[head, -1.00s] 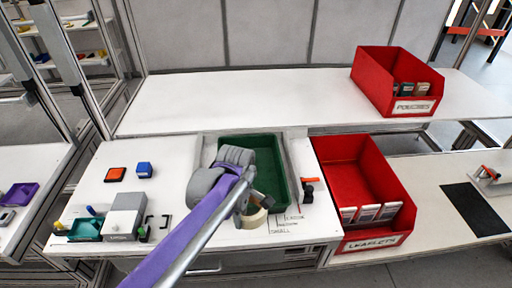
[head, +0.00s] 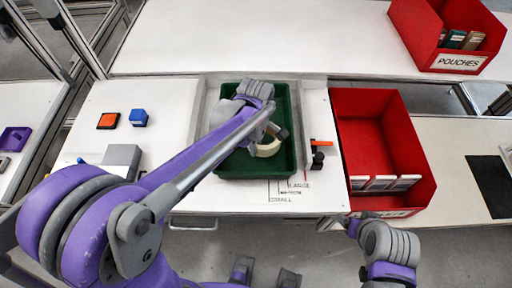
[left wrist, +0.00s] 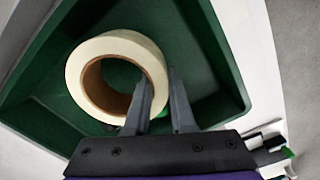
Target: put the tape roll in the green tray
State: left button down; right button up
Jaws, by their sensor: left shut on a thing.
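The cream tape roll (head: 268,149) is over the right part of the green tray (head: 228,168), within its walls as seen from above. My left gripper (head: 275,136) is shut on the roll. The left wrist view shows one finger of my left gripper (left wrist: 158,105) inside the ring of the tape roll (left wrist: 150,62) and the other outside it. The green tray (left wrist: 215,60) lies behind the roll there; I cannot tell whether the roll touches its floor. My right gripper (head: 346,222) is low at the table's front edge, too small to read.
A red bin (head: 365,125) of leaflets stands right of the tray, with a small orange-and-black tool (head: 319,152) between. Another red bin (head: 420,40) is on the back shelf. An orange block (head: 108,121) and a blue block (head: 139,117) lie left.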

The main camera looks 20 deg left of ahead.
pick_arm(q)
jog(key=shift+w+f, duration=0.1)
jog(key=shift+f, duration=1.9)
jog(key=shift+f, duration=0.15)
jog(key=c, duration=0.8)
grip_release()
jog(key=shift+o, duration=0.2)
